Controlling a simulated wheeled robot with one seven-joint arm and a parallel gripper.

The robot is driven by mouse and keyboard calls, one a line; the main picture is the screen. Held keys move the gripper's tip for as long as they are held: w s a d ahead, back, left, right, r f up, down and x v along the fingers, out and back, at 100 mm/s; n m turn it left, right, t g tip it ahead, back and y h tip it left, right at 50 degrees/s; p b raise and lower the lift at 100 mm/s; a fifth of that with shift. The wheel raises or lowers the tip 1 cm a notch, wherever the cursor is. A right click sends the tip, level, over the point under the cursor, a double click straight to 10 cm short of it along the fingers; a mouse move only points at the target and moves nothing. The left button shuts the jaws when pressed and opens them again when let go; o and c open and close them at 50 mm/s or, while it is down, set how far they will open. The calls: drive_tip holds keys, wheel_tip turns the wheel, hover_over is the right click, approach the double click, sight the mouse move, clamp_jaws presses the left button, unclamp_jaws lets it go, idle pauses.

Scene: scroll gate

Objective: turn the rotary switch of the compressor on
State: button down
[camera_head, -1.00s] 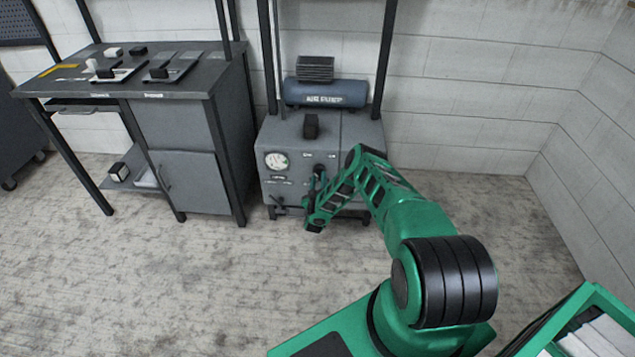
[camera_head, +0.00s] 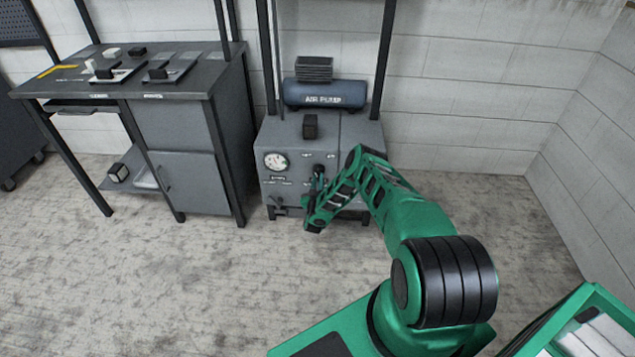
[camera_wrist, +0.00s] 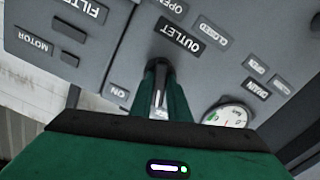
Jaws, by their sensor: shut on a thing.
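The compressor (camera_head: 350,136) is a grey cabinet with a blue tank on top, at the centre back of the head view. My gripper (camera_head: 317,181) is at its front panel, right of the round gauge. In the wrist view my gripper (camera_wrist: 160,95) has its green fingers close together around a thin metallic grip of the rotary switch (camera_wrist: 160,103). The switch's dark base shows beyond the fingertips. The panel appears upside down there, with an ON label (camera_wrist: 118,90) left of the fingers and an OUTLET label (camera_wrist: 180,34) just beyond. The switch's exact angle is hard to tell.
The gauge (camera_head: 276,161) and a drain valve (camera_head: 280,203) sit left of my gripper on the panel. A dark block (camera_head: 310,126) stands on the cabinet top. A workbench (camera_head: 186,130) is at the left. The floor right of the compressor is clear.

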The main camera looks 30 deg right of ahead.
drive_tip(key=m, duration=1.1)
drive_tip(key=shift+w+a+f, duration=0.1)
drive_tip(key=shift+w+a, duration=0.05)
drive_tip(key=shift+a, duration=0.25)
idle(0.3)
drive_tip(key=c, duration=1.7)
unclamp_jaws()
drive_tip(key=shift+f, duration=0.1)
drive_tip(key=shift+d, duration=0.15)
drive_tip(key=v, duration=1)
drive_tip(key=shift+s+a, duration=0.3)
